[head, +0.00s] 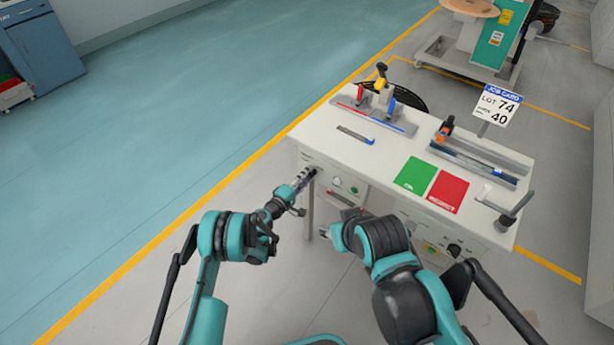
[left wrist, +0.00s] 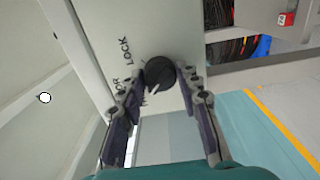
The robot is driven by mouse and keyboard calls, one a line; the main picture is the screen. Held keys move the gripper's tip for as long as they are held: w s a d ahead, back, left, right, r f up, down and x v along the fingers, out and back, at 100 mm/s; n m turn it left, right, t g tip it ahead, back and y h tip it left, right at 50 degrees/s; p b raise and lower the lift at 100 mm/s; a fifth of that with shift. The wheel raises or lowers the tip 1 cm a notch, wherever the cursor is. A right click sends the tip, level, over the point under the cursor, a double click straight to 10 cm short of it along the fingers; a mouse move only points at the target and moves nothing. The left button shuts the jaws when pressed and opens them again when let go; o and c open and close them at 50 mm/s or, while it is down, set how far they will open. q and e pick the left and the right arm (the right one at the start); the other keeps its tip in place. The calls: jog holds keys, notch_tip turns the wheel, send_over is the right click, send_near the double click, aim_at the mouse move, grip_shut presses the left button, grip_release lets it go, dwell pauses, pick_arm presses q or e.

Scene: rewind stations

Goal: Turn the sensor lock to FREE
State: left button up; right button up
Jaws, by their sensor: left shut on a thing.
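The sensor lock is a round black knob (left wrist: 158,70) on the bench's pale front panel (left wrist: 100,25) in the left wrist view. The word LOCK is printed beside it at the upper left; other lettering near the left finger is partly covered. A pale pointer line on the knob points down and slightly left in the picture. My left gripper (left wrist: 160,79) has a finger on each side of the knob and is shut on it. In the head view the left gripper (head: 305,177) reaches the bench's left front and hides the knob. My right gripper (head: 335,226) is low before the bench, its fingers unclear.
The white bench (head: 320,130) carries a green mat (head: 414,174), a red mat (head: 447,191), a rail fixture with coloured levers and a long roller fixture (head: 470,162). A job card (head: 497,105) reads LOT 74 and 40. The floor left of the bench is clear.

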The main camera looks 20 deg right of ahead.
pick_arm(q)
jog(key=shift+s+d, duration=0.1)
dwell(0.3)
jog(key=o, duration=1.2)
jog(key=shift+c, duration=0.2)
